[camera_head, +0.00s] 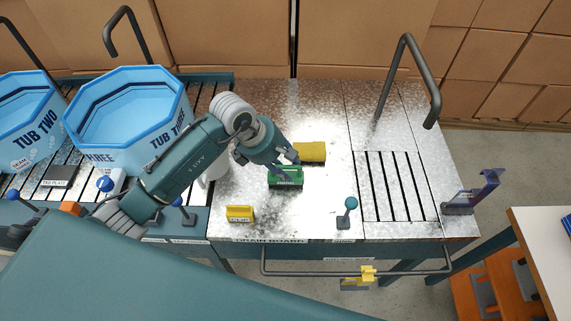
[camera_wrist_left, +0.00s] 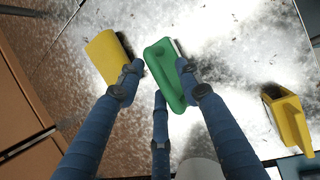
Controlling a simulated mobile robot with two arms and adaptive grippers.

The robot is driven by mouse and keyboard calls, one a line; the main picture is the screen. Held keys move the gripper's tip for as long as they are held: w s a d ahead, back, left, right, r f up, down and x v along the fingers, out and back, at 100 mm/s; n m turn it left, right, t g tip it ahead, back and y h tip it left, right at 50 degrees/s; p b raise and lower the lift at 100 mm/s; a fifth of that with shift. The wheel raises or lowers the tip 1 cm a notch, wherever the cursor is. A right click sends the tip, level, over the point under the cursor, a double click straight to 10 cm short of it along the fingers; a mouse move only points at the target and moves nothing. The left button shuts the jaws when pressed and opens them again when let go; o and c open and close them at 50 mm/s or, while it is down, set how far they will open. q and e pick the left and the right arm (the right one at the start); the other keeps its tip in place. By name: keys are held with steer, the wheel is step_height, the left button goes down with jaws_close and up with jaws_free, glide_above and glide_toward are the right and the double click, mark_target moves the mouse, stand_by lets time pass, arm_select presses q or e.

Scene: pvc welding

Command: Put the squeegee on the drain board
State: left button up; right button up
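A green tool (camera_head: 286,178) with a raised grip lies on the metal drain board (camera_head: 320,205). It also shows in the left wrist view (camera_wrist_left: 168,75), with a pale edge. I cannot tell for sure which tool is the squeegee. My left gripper (camera_head: 287,165) is above the green tool. In the left wrist view its fingers (camera_wrist_left: 160,78) are spread, with the tool between and beneath them. I cannot tell whether they touch it. My right gripper is not in view.
A yellow pad (camera_head: 312,151) lies behind the green tool, and a yellow labelled block (camera_head: 239,213) in front left. A blue-knobbed lever (camera_head: 348,208) stands at the front edge. Blue tubs (camera_head: 130,115) are left. A slotted grate (camera_head: 395,185) and grey pipe (camera_head: 410,75) are right.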

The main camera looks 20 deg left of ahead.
arm_select(q)
steer(key=shift+r, duration=0.3)
steer(key=b+v, duration=0.2)
steer(key=v, duration=0.9)
steer(key=shift+s+r, duration=0.15)
steer(key=shift+r, duration=0.15)
steer(key=shift+a, duration=0.15)
